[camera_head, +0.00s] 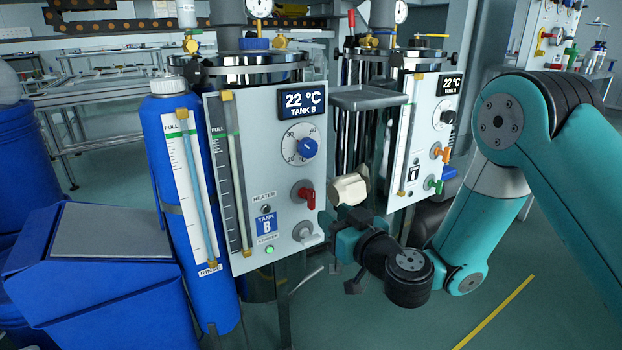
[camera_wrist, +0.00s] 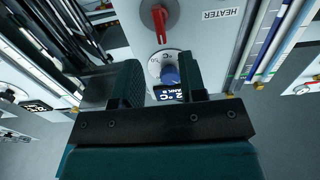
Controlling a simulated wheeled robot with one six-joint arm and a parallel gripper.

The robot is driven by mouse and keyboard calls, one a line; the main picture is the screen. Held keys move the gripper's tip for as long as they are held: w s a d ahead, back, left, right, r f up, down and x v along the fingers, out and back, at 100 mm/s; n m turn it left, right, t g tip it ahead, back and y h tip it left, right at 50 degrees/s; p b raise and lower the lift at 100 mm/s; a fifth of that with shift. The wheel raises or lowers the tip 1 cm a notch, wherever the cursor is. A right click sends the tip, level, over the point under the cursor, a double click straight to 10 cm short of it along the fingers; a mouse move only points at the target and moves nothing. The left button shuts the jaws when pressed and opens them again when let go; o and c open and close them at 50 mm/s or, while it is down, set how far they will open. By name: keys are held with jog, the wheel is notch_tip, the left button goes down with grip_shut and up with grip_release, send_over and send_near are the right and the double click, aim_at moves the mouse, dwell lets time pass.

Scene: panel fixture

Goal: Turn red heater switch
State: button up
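The red heater switch (camera_head: 307,194) is on the white Tank B panel (camera_head: 225,120), below the blue temperature knob (camera_head: 308,148). In the wrist view the red switch (camera_wrist: 162,22) is at the top centre, its narrow end pointing towards the blue knob (camera_wrist: 169,75). My gripper (camera_head: 343,245) is to the lower right of the switch in the head view. In the wrist view my gripper (camera_wrist: 160,82) has its two fingers apart, with nothing held between them. The blue knob shows beyond the gap, and the red switch lies past the fingertips, not touched.
A dark heater lamp (camera_head: 265,208) is left of the switch. The white stirrer switch (camera_head: 307,234) is below it, with a lit green lamp (camera_head: 269,250). The Tank A panel (camera_head: 425,140) and a grey tray (camera_head: 368,98) are right of Tank B. A blue cylinder (camera_head: 165,150) stands left.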

aim_at(313, 199)
jog(key=shift+r+p+x, duration=0.2)
jog(key=shift+p+x, duration=1.25)
jog(key=shift+p, duration=1.9)
jog(key=shift+r+p+x, duration=0.2)
jog(key=shift+p+x, duration=1.25)
jog(key=shift+p, duration=1.85)
jog(key=shift+w+a+f+p, duration=0.1)
jog(key=shift+w+a+p, duration=0.45)
jog(key=shift+p, duration=0.55)
jog(key=shift+w+a+f+p, duration=0.15)
jog(key=shift+w+p, duration=0.2)
jog(key=shift+p, duration=0.15)
jog(key=shift+w+a+f+p, duration=0.2)
jog(key=shift+w+p, duration=0.15)
jog(key=shift+p, duration=0.15)
jog(key=shift+c, duration=0.4)
grip_shut()
